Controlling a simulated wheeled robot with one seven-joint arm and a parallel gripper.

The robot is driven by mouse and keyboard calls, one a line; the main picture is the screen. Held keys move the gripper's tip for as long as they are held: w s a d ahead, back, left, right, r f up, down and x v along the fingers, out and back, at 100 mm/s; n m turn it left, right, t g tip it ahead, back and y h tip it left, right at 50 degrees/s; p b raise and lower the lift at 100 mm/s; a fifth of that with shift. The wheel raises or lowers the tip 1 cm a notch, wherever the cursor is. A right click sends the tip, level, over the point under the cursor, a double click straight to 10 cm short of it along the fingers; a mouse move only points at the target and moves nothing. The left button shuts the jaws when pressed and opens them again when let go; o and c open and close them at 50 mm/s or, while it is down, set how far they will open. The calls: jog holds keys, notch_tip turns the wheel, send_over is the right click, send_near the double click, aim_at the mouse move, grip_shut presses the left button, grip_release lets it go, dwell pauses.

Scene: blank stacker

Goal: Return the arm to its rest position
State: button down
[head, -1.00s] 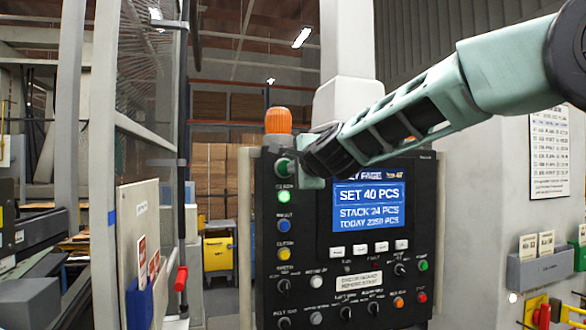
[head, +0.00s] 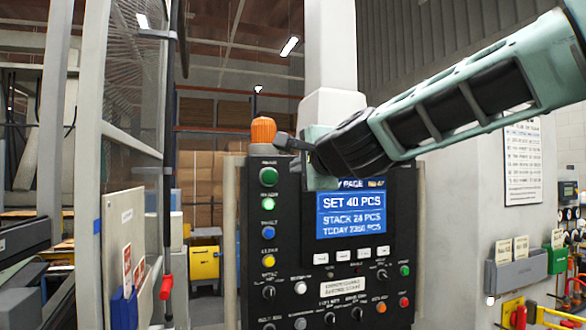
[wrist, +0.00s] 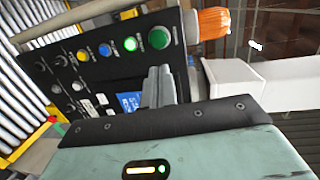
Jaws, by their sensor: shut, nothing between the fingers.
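My gripper (head: 284,141) is in the head view, in front of the top of a black control panel (head: 290,215), beside its orange beacon. Its dark fingers point left and are closed with nothing between them. My green arm reaches down to it from the upper right and covers the panel's upper right part. In the wrist view, the shut grey fingers (wrist: 158,82) show before the tilted panel (wrist: 100,60), apart from its green button (wrist: 160,38) as far as I can tell.
The screen (head: 350,212) reads SET 40 PCS. An orange beacon (head: 263,131) tops the panel, close to my fingers. A mesh guard post (head: 168,150) stands left. A grey document holder (head: 517,268) is at right. A yellow bin (head: 204,262) stands behind.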

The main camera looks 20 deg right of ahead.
dwell(0.5)
jog(key=s+a+f+n+g+y+b, duration=0.15)
jog(key=s+a+f+n+g, duration=0.5)
jog(key=f, duration=0.65)
jog(key=s+a+f+n+g+y, duration=0.3)
jog(key=s+a+f+n, duration=0.55)
jog(key=f, duration=0.35)
jog(key=s+d+f+n+g+h+b, duration=0.1)
jog(key=s+d+f+n+g+h, duration=0.1)
jog(key=s+f+n, duration=0.3)
jog(key=s+d+f+n+g+h, duration=0.3)
jog(key=s+f, duration=0.7)
jog(key=s, duration=0.4)
jog(key=shift+s+d+f+n+g+b, duration=0.2)
jog(key=shift+d+f+n+g+b, duration=0.15)
jog(key=shift+d+n+g, duration=0.65)
jog(key=shift+a+r, duration=0.1)
jog(key=shift+a, duration=0.15)
